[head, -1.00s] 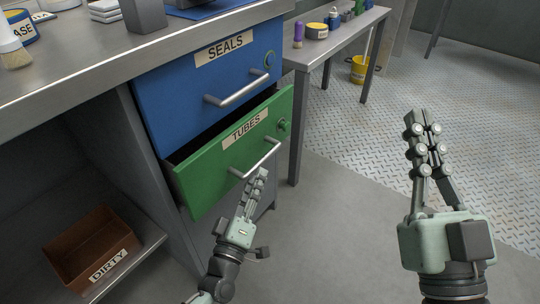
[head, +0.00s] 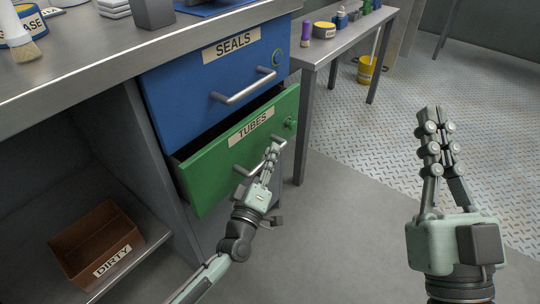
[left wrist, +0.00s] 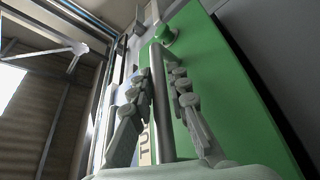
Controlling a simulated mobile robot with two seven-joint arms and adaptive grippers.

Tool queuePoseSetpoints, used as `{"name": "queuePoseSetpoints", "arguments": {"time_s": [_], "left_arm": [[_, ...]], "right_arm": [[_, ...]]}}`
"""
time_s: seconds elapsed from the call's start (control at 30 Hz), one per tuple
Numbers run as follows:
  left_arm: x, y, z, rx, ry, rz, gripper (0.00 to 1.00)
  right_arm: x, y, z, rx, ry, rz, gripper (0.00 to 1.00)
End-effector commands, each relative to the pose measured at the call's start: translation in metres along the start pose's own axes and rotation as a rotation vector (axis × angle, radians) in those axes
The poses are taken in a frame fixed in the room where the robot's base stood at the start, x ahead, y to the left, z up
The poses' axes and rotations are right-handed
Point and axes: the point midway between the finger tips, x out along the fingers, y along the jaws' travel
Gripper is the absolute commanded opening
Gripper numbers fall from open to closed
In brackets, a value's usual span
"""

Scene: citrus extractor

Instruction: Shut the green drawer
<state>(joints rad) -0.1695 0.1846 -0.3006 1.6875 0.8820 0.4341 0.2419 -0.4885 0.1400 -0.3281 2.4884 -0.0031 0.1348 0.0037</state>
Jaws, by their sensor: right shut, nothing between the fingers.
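The green drawer (head: 222,166), labelled TUBES, stands partly open below the blue drawer, with a dark gap at its top edge. Its grey bar handle (head: 242,170) slopes across the front. My left gripper (head: 273,150) is at the handle's right part, in front of the drawer face. In the left wrist view its fingers (left wrist: 163,75) are apart, one on each side of the bar handle (left wrist: 161,110), with the green face (left wrist: 225,90) behind. I cannot tell whether they touch it. My right gripper (head: 437,115) is shut and empty, over the floor at right.
The blue SEALS drawer (head: 175,97) above looks shut; its handle (head: 245,88) sticks out. The metal worktop (head: 90,70) is at upper left, and a brown DIRTY bin (head: 95,240) sits on the low shelf. A side table (head: 350,37) stands behind.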

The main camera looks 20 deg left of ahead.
Motion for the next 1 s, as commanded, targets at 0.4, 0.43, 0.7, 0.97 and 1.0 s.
{"name": "queuePoseSetpoints", "arguments": {"time_s": [0.4, 0.43, 0.7, 0.97, 1.0], "left_arm": [[0.0, 0.0, 0.0, 0.0, 0.0, 0.0, 0.0], [0.0, 0.0, 0.0, 0.0, 0.0, 0.0, 0.0], [0.01, -0.018, -0.024, 0.005, 0.001, 0.0, 0.0], [0.012, -0.021, -0.028, -0.001, 0.001, -0.001, 0.18], [0.011, -0.021, -0.028, -0.001, 0.0, -0.001, 0.23]], "right_arm": [[0.0, 0.0, 0.001, 0.0, -0.002, 0.0, 0.0], [0.0, 0.0, 0.001, 0.0, -0.002, 0.0, 0.0], [-0.001, 0.0, -0.001, 0.0, 0.008, 0.0, 0.0], [0.0, 0.0, -0.002, -0.001, 0.016, 0.0, 0.0], [0.0, 0.0, -0.002, -0.001, 0.016, 0.0, 0.0]]}}
